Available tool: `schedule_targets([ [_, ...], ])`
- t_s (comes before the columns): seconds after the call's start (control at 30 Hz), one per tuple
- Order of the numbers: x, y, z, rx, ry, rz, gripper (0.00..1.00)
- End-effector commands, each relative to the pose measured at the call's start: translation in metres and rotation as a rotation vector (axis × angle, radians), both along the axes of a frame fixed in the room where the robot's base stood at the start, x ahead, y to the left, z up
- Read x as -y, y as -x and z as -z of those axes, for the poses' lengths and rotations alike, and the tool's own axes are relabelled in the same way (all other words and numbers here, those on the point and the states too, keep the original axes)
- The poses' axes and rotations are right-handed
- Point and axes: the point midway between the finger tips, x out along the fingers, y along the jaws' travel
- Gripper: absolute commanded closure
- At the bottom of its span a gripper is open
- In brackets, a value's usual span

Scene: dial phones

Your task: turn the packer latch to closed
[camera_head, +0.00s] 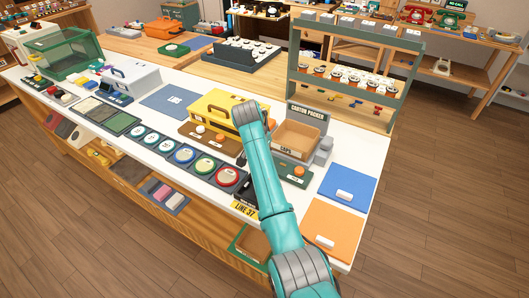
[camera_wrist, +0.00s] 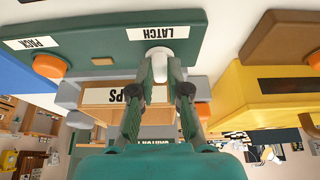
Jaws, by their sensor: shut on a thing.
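The packer is a dark green panel (camera_head: 294,180) at the front of a grey stand that holds an open tan carton (camera_head: 296,138) labelled CAPS. In the wrist view, which is upside down, the panel (camera_wrist: 95,30) carries a white LATCH label (camera_wrist: 155,33) and a PACK label beside an orange button (camera_wrist: 50,65). My gripper (camera_wrist: 159,66) is shut around the white latch knob (camera_wrist: 158,53) at the panel's edge beside the LATCH label. The fingers cover part of the knob, so its exact angle cannot be told. In the head view my arm hides the knob.
A yellow machine (camera_head: 212,104) on a brown base stands close left of my arm. A CARTON PACKED sign (camera_head: 306,113) rises behind the carton. Blue (camera_head: 349,181) and orange (camera_head: 330,225) mats lie to the right. A green rack (camera_head: 352,62) stands behind.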

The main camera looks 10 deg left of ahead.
Motion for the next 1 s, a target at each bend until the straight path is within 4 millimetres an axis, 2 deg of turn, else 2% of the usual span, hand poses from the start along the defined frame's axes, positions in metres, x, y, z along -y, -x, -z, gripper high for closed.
schedule_targets([
  [0.43, 0.0, 0.0, 0.0, 0.001, -0.001, 0.011, 1.0],
  [0.47, 0.0, 0.0, 0.0, 0.001, -0.001, 0.011, 0.82],
  [0.5, 0.0, 0.0, 0.0, 0.0, -0.001, 0.01, 0.72],
  [0.57, 0.0, 0.0, 0.0, 0.0, -0.001, 0.01, 0.59],
  [0.87, 0.0, 0.0, -0.001, 0.0, -0.001, 0.009, 0.59],
  [1.0, -0.002, 0.003, -0.01, 0.001, -0.001, 0.009, 0.59],
])
